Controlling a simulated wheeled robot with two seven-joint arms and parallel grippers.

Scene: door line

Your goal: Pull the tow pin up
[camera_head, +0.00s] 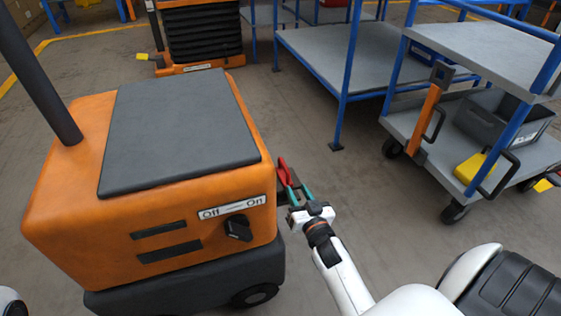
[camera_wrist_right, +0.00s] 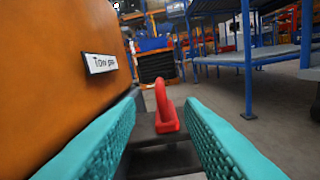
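The red tow pin (camera_head: 284,172) stands at the right side of the orange tow vehicle (camera_head: 95,130), near its rear corner. In the right wrist view the tow pin (camera_wrist_right: 165,108) shows as an upright red loop on a wider red base, over a dark hitch bar (camera_wrist_right: 150,155). A "Tow pin" label (camera_wrist_right: 100,63) is on the orange wall beside it. My right gripper (camera_head: 290,187) is open at the pin. Its teal fingers (camera_wrist_right: 163,118) show on either side of the pin, with a gap on both sides. My left gripper is out of view.
A grey cart (camera_head: 475,55) with blue posts stands at the right, carrying a dark bin (camera_head: 500,120) and a yellow item (camera_head: 473,168). A blue-framed table (camera_head: 320,55) stands behind. The floor between vehicle and cart is clear.

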